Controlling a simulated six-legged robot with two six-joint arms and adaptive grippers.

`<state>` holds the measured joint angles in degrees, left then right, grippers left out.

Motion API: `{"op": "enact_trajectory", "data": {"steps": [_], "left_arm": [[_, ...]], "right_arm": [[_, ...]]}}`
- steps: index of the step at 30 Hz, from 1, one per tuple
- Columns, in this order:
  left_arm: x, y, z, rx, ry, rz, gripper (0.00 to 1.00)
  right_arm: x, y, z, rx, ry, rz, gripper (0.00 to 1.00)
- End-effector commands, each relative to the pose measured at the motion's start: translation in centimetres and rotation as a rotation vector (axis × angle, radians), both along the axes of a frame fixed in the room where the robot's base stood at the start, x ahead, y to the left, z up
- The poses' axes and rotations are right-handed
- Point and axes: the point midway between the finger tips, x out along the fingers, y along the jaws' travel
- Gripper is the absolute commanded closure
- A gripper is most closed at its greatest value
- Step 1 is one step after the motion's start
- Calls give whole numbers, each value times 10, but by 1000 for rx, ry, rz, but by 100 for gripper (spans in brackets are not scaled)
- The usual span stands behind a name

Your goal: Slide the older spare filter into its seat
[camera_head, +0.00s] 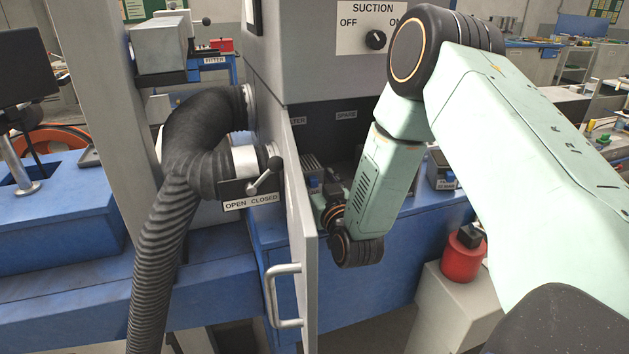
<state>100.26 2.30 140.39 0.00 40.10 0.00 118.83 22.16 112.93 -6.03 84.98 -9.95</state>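My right arm reaches in from the right, and its gripper (330,190) is at the opening of the grey cabinet, just right of the open door (302,235). The gripper is small, dark and partly covered by my arm and the door, so I cannot tell if it is open or holds anything. A dark panel in the cabinet has a partly hidden label ending in "TER" (298,121) and a "SPARE" label (346,115). A dark box (440,172) with a small tag stands on the blue bench, right of my forearm. I cannot read whether it is a filter. My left gripper is out of view.
The door's handle (283,297) faces left. A black ribbed hose (165,245) runs down left of the cabinet, by a lever marked OPEN CLOSED (264,178). A SUCTION knob (375,40) is above. A red canister (461,258) stands on a pale block (440,305).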

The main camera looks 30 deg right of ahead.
Motion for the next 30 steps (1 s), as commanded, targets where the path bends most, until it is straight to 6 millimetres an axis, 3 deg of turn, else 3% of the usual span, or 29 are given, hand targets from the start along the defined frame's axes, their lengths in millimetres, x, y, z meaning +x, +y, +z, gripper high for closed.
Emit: {"op": "enact_trajectory", "data": {"steps": [5,17,30], "left_arm": [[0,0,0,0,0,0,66],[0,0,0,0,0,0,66],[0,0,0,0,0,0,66]], "right_arm": [[0,0,-1,0,1,0,16],[-7,2,-1,2,4,0,16],[-86,22,-2,2,6,0,16]]}}
